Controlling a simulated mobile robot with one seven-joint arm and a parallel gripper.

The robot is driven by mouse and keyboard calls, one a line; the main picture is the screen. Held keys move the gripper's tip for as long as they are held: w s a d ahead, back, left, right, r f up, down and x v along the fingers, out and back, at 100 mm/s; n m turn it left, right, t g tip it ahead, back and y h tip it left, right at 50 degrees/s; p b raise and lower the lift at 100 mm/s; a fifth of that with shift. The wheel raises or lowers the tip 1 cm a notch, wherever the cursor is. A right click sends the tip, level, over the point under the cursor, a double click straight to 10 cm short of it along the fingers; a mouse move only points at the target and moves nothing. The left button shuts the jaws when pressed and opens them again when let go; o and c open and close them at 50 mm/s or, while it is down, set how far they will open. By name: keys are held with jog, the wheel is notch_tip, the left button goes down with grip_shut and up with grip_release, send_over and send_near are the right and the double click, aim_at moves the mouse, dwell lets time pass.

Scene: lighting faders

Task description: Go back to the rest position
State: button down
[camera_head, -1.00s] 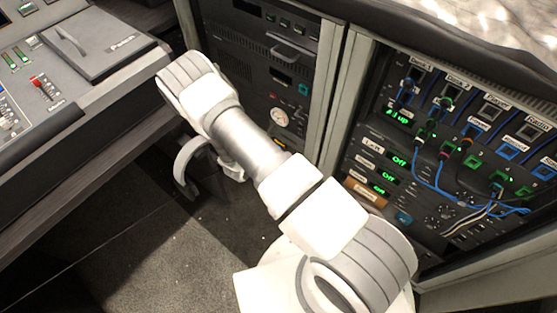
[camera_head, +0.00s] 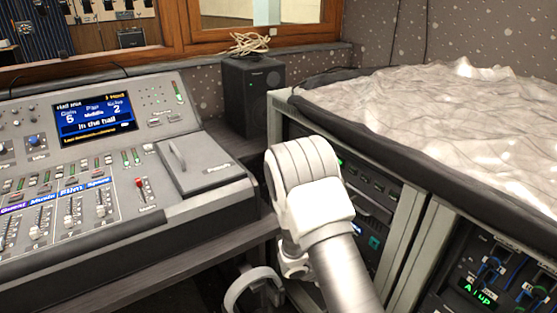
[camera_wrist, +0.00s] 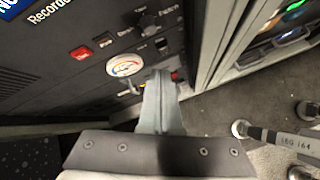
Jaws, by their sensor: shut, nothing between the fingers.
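My gripper (camera_wrist: 160,85) shows in the wrist view with its two grey fingers together and nothing between them. The fingers point toward the lower front of a dark rack panel (camera_wrist: 50,85). I cannot tell whether the fingertips touch the panel. In the head view my white arm reaches down in front of the rack, and the gripper itself cannot be made out.
A mixing console (camera_head: 105,255) with faders and a lit screen (camera_head: 95,115) stands at left. A black speaker (camera_head: 252,95) stands behind. A crumpled pale cover (camera_head: 430,105) lies on the rack top at right. In the wrist view, dark floor (camera_wrist: 215,115) lies right of the fingers.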

jog(key=s+d+r+m+y, duration=0.1)
jog(key=s+r+m, duration=0.25)
jog(key=r, duration=0.45)
jog(key=s+d+r+m+g, duration=0.1)
jog(key=s+r+m, duration=0.1)
jog(key=r+m, duration=0.35)
jog(key=s+d+r+m+y, duration=0.1)
jog(key=s+r+m, duration=0.1)
jog(key=r, duration=0.8)
jog(key=s+a+r+m+t+y, duration=0.1)
jog(key=s+a+r+m+y, duration=0.25)
jog(key=s+r, duration=0.4)
jog(key=s+a+r+m+t+y, duration=0.25)
jog(key=s+r+m, duration=0.2)
jog(key=s, duration=0.55)
notch_tip(320, 180, up, 22)
jog(key=a+p, duration=0.1)
jog(key=p, duration=2)
jog(key=shift+f+g, duration=0.15)
jog(key=shift+g, duration=0.3)
